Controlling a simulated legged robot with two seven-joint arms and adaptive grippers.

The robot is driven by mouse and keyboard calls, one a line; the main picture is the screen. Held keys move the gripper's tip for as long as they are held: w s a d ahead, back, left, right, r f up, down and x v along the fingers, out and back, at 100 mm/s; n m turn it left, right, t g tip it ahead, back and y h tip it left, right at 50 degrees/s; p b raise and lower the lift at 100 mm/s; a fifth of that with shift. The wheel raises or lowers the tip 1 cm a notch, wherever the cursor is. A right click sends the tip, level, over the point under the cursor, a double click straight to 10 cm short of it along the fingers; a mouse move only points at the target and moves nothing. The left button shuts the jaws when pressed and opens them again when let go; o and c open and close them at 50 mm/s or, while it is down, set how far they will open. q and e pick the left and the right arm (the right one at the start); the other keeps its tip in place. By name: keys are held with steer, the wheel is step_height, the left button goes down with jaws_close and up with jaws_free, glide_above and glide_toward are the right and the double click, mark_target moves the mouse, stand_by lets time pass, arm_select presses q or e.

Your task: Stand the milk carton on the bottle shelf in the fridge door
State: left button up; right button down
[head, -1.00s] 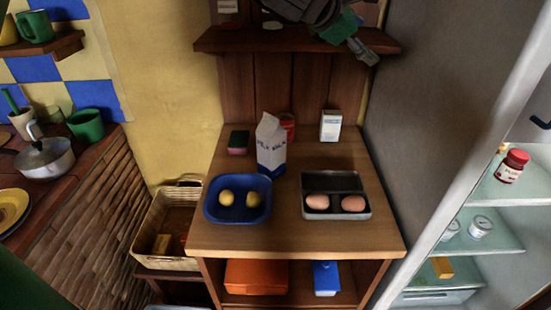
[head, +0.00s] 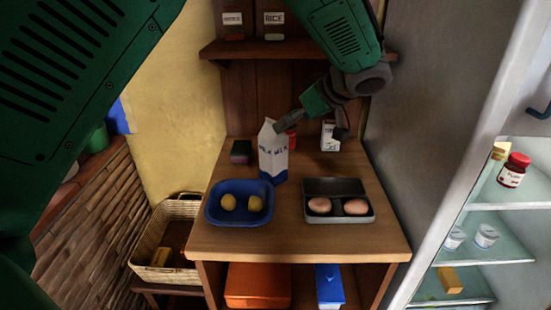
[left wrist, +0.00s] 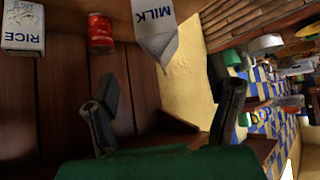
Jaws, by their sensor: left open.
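The milk carton (head: 273,155), white with a blue base and gabled top, stands upright on the wooden counter. It also shows at the top of the left wrist view (left wrist: 155,25). My left gripper (head: 311,131) is open and empty, above and to the right of the carton; one finger overlaps its upper right edge in the head view. I cannot tell if they touch. Both fingers show apart in the left wrist view (left wrist: 168,105). The fridge shelves (head: 515,195) are at the right; the bottle shelf in the door cannot be made out. My right gripper is not in view.
A blue tray (head: 212,212) with two yellow fruits and a grey egg box (head: 335,188) with two eggs stand before the carton. A white box (head: 329,133) and red can (left wrist: 101,35) are behind. A wooden shelf (head: 235,50) overhangs. A red-lidded jar (head: 513,170) is in the fridge.

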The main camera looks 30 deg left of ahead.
mark_target(274, 138)
arm_select(q)
steer(key=x, duration=1)
steer(key=shift+w+d+f, duration=0.1)
steer(key=shift+w+f, duration=0.05)
steer(key=shift+f, duration=0.05)
steer(key=shift+a+f, duration=0.2)
steer(key=shift+a, duration=0.1)
steer(key=shift+d+r, duration=0.1)
jaws_close()
